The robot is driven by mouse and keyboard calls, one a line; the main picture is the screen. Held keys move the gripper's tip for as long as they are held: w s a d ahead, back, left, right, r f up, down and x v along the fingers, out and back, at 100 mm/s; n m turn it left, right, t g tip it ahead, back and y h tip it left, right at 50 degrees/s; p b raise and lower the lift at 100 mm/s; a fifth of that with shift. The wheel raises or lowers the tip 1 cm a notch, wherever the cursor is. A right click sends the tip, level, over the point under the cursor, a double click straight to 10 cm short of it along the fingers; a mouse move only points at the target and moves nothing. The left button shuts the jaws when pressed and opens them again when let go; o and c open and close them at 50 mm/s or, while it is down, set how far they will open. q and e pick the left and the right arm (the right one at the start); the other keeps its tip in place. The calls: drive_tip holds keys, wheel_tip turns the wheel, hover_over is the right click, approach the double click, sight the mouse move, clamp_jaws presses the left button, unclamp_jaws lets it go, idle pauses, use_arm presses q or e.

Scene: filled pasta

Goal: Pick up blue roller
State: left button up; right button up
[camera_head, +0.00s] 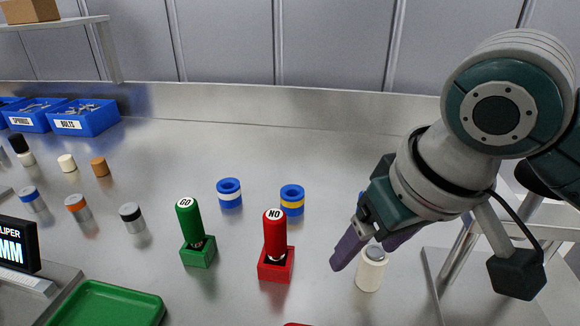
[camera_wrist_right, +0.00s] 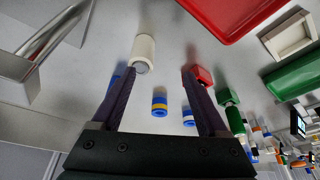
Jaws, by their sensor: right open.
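My right gripper (camera_head: 366,252) comes in from the right, open and empty, its purple fingers angled down to the left. A blue ring-shaped piece with a yellow band (camera_head: 292,200) and one with a white band (camera_head: 229,193) stand on the table, left of the gripper. They also show beyond the fingers in the right wrist view, the yellow-banded one (camera_wrist_right: 160,103) nearer the middle and the white-banded one (camera_wrist_right: 188,117) near the right finger. Another blue thing (camera_wrist_right: 116,78) is mostly hidden behind the left finger there. Which is the blue roller I cannot tell. My left gripper is out of view.
A cream cylinder (camera_head: 370,272) stands close by the fingertips. The red NO gauge (camera_head: 275,263) and green GO gauge (camera_head: 197,252) stand to the left. A metal stand (camera_head: 462,285) is at right, a green tray (camera_head: 105,305) at lower left.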

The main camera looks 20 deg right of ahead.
drive_tip(key=w+d+r+m+h+b, duration=0.2)
drive_tip(key=w+d+r+m+b, duration=0.15)
drive_tip(key=w+d, duration=0.4)
drive_tip(key=x, duration=0.6)
drive_tip(key=w+b+x, duration=0.1)
drive_tip(key=x, duration=0.2)
drive_tip(key=shift+w+f, duration=0.1)
drive_tip(key=shift+f, duration=0.1)
clamp_jaws()
